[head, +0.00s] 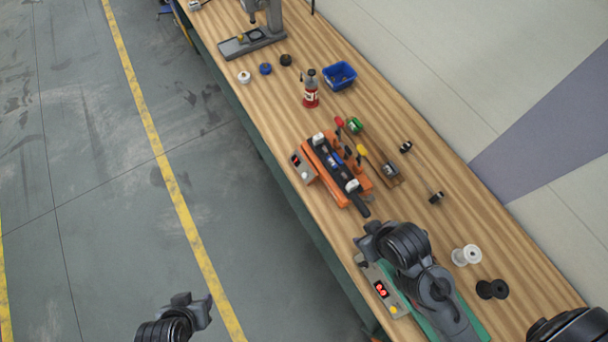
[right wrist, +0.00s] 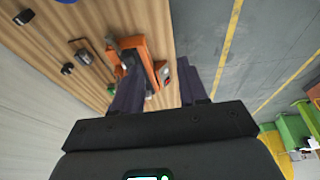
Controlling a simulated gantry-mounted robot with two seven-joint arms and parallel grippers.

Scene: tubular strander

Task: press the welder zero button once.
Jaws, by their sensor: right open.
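An orange bench device (head: 318,158) with a black lever stands mid-bench. A small grey box (head: 302,168) with a red display is at its left side. A second grey panel (head: 382,289) with red digits and a yellow button (head: 393,309) lies nearer, beside my right arm. No label is readable, so I cannot tell which is the welder's zero button. My right gripper (head: 364,242) is over the bench between them, touching neither button. Its fingers are apart and empty in the right wrist view (right wrist: 160,90), with the orange device beyond them. My left gripper (head: 195,306) is over the floor; its jaws are unclear.
A green mat (head: 472,318) lies partly under my right arm. A red bottle (head: 311,90), a blue bin (head: 340,75) and a grey stand (head: 252,42) are farther up the bench. The left floor is clear.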

